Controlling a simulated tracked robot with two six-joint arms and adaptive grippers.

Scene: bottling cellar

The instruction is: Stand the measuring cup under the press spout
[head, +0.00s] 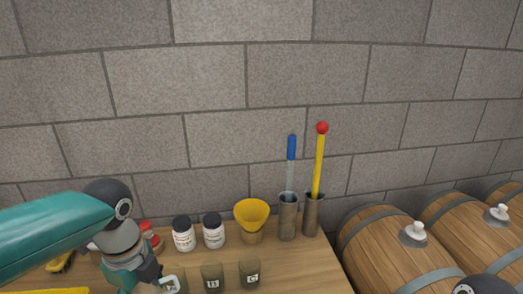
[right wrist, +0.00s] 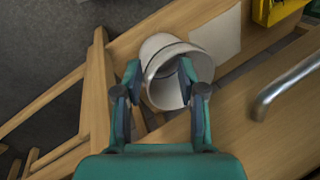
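A white, round, hollow vessel, which looks like the measuring cup (right wrist: 158,48), shows only in the right wrist view, with its open mouth partly toward the camera. My right gripper (right wrist: 159,75) is open, its fingers well apart. The left finger is beside the cup's left edge and the right finger overlaps its mouth; I cannot tell whether either touches it. My left gripper (head: 152,278) is low in the head view, by a small labelled container; its fingertips are unclear. I cannot make out the press spout in either view.
A wooden bench (head: 307,270) carries white jars (head: 184,238), a yellow funnel (head: 251,215) and metal holders (head: 288,220) with upright tools. Barrels (head: 385,245) lie at right. The right wrist view shows wooden beams, a curved metal bar (right wrist: 290,83) and a yellow object (right wrist: 272,12).

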